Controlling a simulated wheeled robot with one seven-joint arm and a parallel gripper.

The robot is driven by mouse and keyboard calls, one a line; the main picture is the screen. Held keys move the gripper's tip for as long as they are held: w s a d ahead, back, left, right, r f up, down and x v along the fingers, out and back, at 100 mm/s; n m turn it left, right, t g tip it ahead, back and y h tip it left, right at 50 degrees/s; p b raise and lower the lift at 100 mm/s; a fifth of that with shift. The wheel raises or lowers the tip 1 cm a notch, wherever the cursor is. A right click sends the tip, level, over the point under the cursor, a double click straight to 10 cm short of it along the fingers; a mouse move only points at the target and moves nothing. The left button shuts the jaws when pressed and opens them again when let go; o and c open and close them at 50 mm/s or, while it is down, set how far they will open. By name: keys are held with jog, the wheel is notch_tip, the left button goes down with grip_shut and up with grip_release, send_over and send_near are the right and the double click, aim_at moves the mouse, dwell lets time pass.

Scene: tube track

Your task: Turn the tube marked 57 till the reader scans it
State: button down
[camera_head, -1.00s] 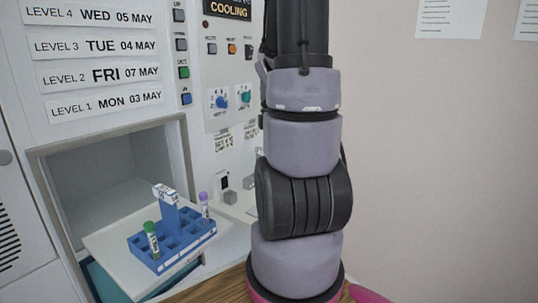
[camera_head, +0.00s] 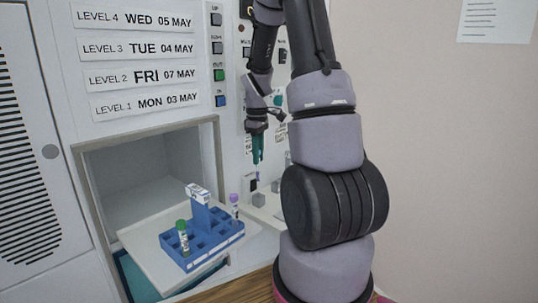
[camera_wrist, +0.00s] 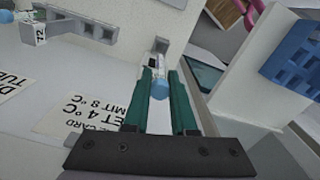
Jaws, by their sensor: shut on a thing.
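My gripper (camera_head: 257,160) hangs in front of the machine's panel in the head view, teal fingers pointing down. In the wrist view its fingers (camera_wrist: 163,85) are shut on a tube (camera_wrist: 158,88) with a light blue cap. The tube's pale body reaches past the fingertips towards a grey wall; whether it touches anything there I cannot tell. Its number is not readable. I cannot make out the reader for certain.
A blue rack (camera_head: 200,262) with a green-capped tube (camera_head: 182,236) and a purple-capped tube (camera_head: 234,205) stands on the pulled-out white tray (camera_head: 140,244). The wrist view shows a block marked 72 (camera_wrist: 38,34) and a slotted grey piece (camera_wrist: 85,25).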

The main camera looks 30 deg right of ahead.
send_over(259, 181)
jog(key=shift+w+f, duration=0.15)
jog(key=shift+f, duration=0.95)
jog(key=shift+w+f, duration=0.15)
jog(key=shift+f, duration=0.9)
jog(key=shift+d+f, duration=0.1)
jog(key=shift+f, duration=0.5)
jog(key=shift+f, duration=0.4)
jog(key=shift+f, duration=0.65)
jog(key=c, duration=0.7)
grip_release()
jog(key=shift+o, duration=0.2)
